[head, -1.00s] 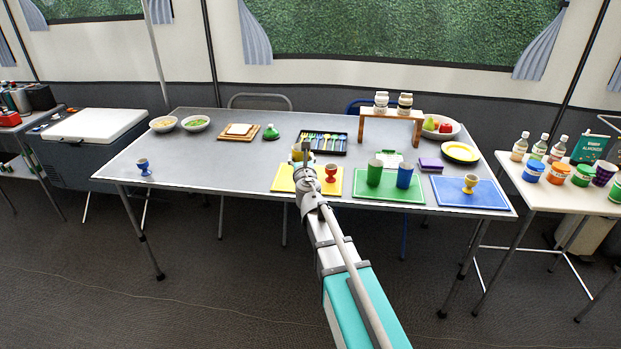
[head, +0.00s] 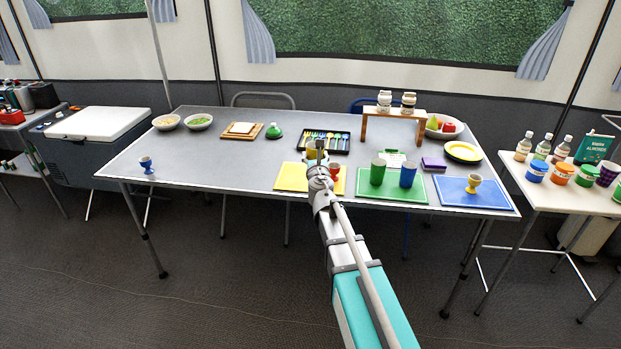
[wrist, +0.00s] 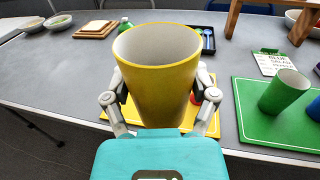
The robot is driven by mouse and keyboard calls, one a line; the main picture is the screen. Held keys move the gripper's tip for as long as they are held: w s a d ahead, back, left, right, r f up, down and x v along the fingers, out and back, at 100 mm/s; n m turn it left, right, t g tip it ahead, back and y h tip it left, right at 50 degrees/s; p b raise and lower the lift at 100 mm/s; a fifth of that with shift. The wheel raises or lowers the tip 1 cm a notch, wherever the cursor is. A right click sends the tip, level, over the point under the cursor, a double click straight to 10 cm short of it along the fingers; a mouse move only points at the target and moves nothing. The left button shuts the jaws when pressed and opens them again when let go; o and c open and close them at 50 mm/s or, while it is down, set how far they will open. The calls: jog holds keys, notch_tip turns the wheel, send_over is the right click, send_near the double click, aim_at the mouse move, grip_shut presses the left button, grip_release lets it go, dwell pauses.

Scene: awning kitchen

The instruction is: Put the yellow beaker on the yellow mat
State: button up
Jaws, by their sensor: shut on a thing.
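My gripper (head: 318,160) is shut on the yellow beaker (wrist: 158,85), with one finger on each side of it in the wrist view. The beaker is upright with its open rim up. In the head view the yellow beaker (head: 312,149) shows only in part behind my gripper, over the back right part of the yellow mat (head: 291,178). The mat also shows in the wrist view (wrist: 211,126), largely hidden behind the beaker and fingers. I cannot tell how high the beaker is above it. A red cup (head: 334,171) stands at the mat's right side, partly hidden by my arm.
A green mat (head: 395,194) with a green cup (head: 377,171) and a blue cup (head: 407,174) lies to the right. A blue mat (head: 450,195) holds a yellow egg cup (head: 473,183). A cutlery tray (head: 326,141) lies behind. The mat's left part is clear.

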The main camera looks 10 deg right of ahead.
jog(key=shift+w+a+r+m+h, duration=0.15)
jog(key=shift+a+r+m+h, duration=0.1)
jog(key=shift+a+m+h, duration=0.4)
jog(key=shift+a+r+m+g+h+p, duration=0.1)
jog(key=shift+a+m+g+h+p, duration=0.2)
jog(key=shift+h, duration=0.4)
jog(key=shift+d+r+m+g+h+p, duration=0.1)
jog(key=shift+m+h, duration=0.25)
jog(key=shift+h, duration=0.3)
jog(key=shift+w+d+f+b, duration=0.45)
jog(key=shift+w+f+b, duration=1.05)
jog(key=shift+w, duration=0.6)
jog(key=shift+w+d+f+b, duration=0.45)
jog(key=shift+w+f+b, duration=1.1)
jog(key=shift+w, duration=0.55)
jog(key=shift+w+d+f+b, duration=0.45)
jog(key=shift+w+f+b, duration=1.05)
jog(key=shift+w, duration=0.6)
